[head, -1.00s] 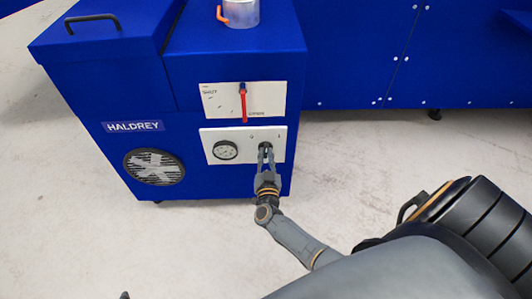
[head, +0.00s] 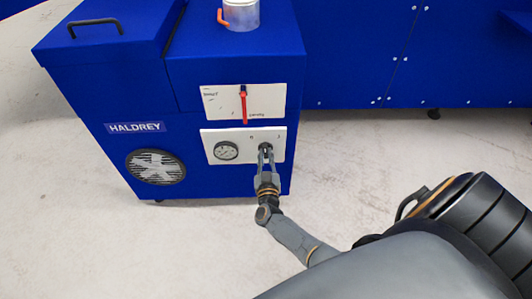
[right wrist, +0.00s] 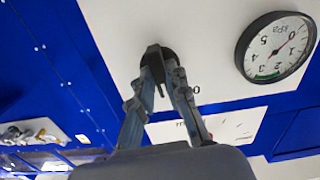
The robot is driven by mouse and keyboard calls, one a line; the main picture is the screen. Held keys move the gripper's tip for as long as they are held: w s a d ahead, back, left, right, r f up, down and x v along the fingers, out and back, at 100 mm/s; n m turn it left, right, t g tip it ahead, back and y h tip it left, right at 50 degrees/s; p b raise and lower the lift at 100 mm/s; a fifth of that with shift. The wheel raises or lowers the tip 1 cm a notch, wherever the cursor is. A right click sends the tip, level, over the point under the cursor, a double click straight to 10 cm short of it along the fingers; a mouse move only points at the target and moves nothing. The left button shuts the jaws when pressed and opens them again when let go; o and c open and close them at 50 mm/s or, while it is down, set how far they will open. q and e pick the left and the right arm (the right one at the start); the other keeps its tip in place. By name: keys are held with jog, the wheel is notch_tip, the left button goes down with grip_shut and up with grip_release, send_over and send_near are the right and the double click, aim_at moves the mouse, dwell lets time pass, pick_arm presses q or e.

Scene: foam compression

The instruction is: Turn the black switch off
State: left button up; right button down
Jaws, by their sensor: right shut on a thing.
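The black switch (right wrist: 152,57) is a small dark knob on the lower white panel (head: 207,147) of the blue machine. In the right wrist view its dark body shows between the fingers of my right gripper (right wrist: 160,75). My right gripper (head: 265,150) is at the right part of that panel, with its fingers shut on the switch. The fingers hide part of the switch, and I cannot read its setting for sure. A "0" mark shows on the panel beside it. My left gripper is not in view.
A round pressure gauge (head: 226,151) sits left of the switch on the same panel. Above is another white panel with a red lever (head: 243,104). A clear cylinder with an orange hook (head: 240,14) stands on top. A vent (head: 155,167) is at lower left. The floor in front is open.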

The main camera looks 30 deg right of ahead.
jog(key=shift+r, duration=0.15)
jog(key=shift+r+n+p, duration=0.1)
jog(key=shift+n+p, duration=0.55)
jog(key=shift+n, duration=0.05)
jog(key=shift+n+p, duration=0.45)
jog(key=shift+n, duration=1.15)
jog(key=shift+n+p, duration=0.7)
jog(key=shift+n, duration=0.4)
jog(key=shift+c, duration=1.6)
grip_release()
jog(key=shift+f, duration=0.25)
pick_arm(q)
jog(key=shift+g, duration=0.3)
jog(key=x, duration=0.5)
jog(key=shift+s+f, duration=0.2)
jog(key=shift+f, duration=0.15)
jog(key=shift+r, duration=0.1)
pick_arm(e)
jog(key=shift+s, duration=0.1)
